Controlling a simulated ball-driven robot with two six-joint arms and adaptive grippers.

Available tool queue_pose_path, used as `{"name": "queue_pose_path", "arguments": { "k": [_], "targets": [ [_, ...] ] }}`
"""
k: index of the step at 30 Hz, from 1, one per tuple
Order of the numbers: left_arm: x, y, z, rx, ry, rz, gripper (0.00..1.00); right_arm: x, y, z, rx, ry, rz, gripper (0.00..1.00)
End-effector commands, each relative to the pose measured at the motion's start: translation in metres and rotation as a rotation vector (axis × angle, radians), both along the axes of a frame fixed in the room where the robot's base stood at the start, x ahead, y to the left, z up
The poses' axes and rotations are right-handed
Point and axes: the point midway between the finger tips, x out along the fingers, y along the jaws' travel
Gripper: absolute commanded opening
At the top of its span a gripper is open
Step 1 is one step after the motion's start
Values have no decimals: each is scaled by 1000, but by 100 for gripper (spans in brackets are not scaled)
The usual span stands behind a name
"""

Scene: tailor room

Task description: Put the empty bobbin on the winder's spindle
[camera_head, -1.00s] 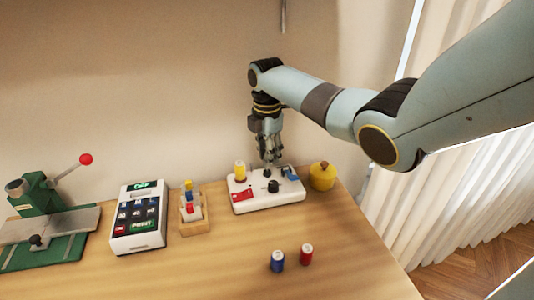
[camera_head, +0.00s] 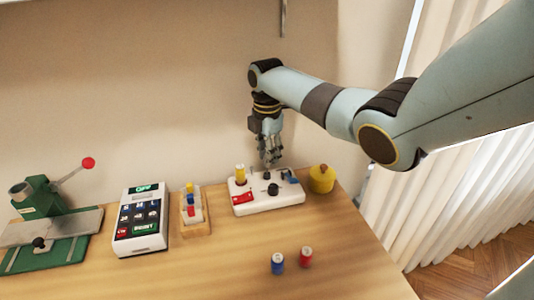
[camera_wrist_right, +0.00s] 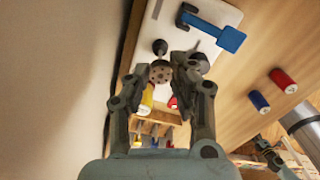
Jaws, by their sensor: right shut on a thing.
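The white bobbin winder (camera_head: 285,197) stands on the wooden table and carries a black knob (camera_head: 273,189), a red label and a yellow spool (camera_head: 240,174). My right gripper (camera_head: 269,163) points down over the winder's back part. In the right wrist view my right gripper (camera_wrist_right: 164,74) is shut on a grey bobbin (camera_wrist_right: 160,72) with small holes in its flange. A dark round post (camera_wrist_right: 160,47) shows just beyond the bobbin on the winder. The bobbin looks apart from it, but the height gap cannot be told.
A yellow pot (camera_head: 321,180) stands close to the winder's right. A wooden spool rack (camera_head: 196,228), a keypad box (camera_head: 141,222) and a green press (camera_head: 45,230) stand to the left. Blue (camera_head: 277,263) and red (camera_head: 306,257) spools stand in front.

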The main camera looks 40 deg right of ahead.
Motion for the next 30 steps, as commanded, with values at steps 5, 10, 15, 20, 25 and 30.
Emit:
{"name": "queue_pose_path", "arguments": {
  "k": [5,10,15,20,25,30],
  "targets": [
    [0,0,4,0,0,0,40,0,0,1,0,0,0,10],
    [0,0,4,0,0,0,40,0,0,0,0,0,0,10],
    [0,0,4,0,0,0,40,0,0,0,0,0,0,10],
    [0,0,4,0,0,0,40,0,0,0,0,0,0,31],
    [0,0,4,0,0,0,40,0,0,0,0,0,0,31],
    [1,0,12,0,-1,0,40,0,0,8,0,0,0,31]
  ]
}}
